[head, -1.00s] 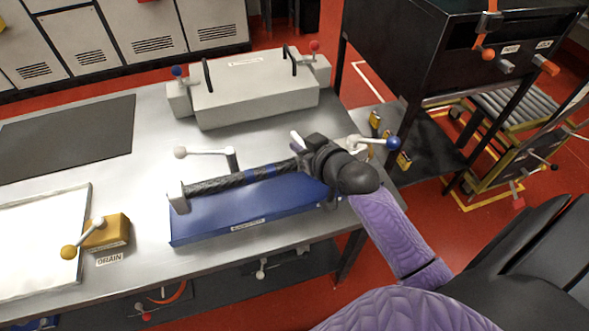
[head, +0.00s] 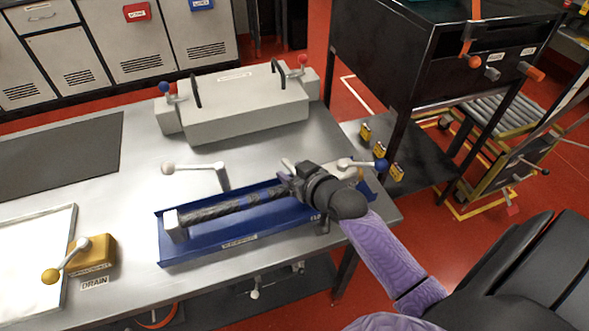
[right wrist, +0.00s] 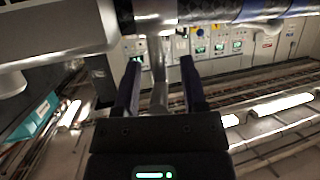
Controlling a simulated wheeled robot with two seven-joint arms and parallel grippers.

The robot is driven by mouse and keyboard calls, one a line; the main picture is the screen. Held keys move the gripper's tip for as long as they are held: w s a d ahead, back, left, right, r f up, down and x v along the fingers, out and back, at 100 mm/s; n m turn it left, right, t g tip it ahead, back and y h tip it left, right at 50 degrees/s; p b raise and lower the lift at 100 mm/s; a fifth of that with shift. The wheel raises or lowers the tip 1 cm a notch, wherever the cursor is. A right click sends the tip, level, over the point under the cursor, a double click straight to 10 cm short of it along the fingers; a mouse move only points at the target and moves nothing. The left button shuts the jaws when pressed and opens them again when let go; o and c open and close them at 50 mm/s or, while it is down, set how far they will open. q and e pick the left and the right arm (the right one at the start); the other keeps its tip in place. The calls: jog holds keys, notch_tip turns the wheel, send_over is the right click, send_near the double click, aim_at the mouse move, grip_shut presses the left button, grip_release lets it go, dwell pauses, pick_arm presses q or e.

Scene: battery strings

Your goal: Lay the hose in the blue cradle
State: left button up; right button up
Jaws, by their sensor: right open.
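The dark braided hose (head: 226,207), with a pale block-like end fitting at its left end, lies along the blue cradle (head: 205,252), between its long sides. My right gripper (head: 296,184) is at the hose's right end and hides that end. In the right wrist view, my right gripper (right wrist: 160,62) is open, its two dark fingers apart. A grey upright piece shows between them; I cannot tell what it is. The hose (right wrist: 262,8) crosses the top of that view, beyond the fingertips. My left gripper is not in view.
A lever with a white ball (head: 168,168) stands behind the cradle, and a blue-knobbed lever (head: 380,164) is right of the gripper. A grey box with handles (head: 245,110) stands at the back. A yellow drain block (head: 95,257) and white tray (head: 70,225) are left.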

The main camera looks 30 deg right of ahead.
jog(key=p+v, duration=0.3)
jog(key=v, duration=0.9)
jog(key=shift+p, duration=0.4)
dwell(0.5)
